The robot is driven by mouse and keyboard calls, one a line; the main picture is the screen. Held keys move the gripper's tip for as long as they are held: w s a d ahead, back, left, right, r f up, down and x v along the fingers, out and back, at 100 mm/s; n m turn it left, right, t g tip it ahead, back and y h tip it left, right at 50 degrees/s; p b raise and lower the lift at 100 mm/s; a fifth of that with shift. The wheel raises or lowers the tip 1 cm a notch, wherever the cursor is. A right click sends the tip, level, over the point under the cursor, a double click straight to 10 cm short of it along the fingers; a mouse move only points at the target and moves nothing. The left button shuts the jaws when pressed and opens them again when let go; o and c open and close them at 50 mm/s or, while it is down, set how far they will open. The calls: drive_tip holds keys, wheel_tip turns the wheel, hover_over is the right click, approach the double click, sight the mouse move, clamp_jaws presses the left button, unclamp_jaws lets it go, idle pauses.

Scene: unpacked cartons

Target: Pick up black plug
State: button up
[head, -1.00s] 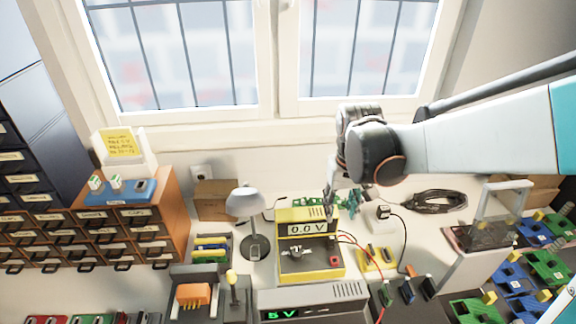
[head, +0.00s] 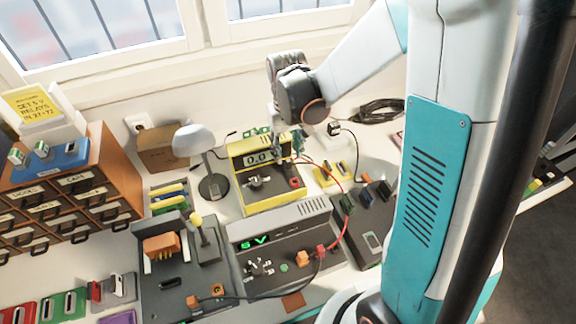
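A small dark plug (head: 333,129) with a pale face sits beyond the yellow meter, right of my gripper, with a black cable running from it. It looks like the black plug, but it is too small to be sure. My gripper (head: 280,150) hangs fingers down over the right back of the yellow meter (head: 278,199), to the left of the plug and apart from it. The fingers are small and partly merge with green parts behind, so their opening is unclear.
A grey lamp (head: 193,140) stands left of the meter. A grey power supply (head: 240,240) reading 5 V is in front. Red wires arch right of the meter. A coiled black cable (head: 378,110) lies behind. A brown drawer cabinet (head: 105,165) stands at left.

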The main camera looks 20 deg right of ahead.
sight(288, 160)
wheel_tip(288, 160, down, 5)
drive_tip(key=shift+s+d+f+b, duration=0.1)
drive_tip(key=shift+s+b, duration=0.05)
drive_tip(key=shift+b, duration=1.05)
drive_tip(key=shift+c, duration=0.3)
drive_tip(key=c, duration=0.8)
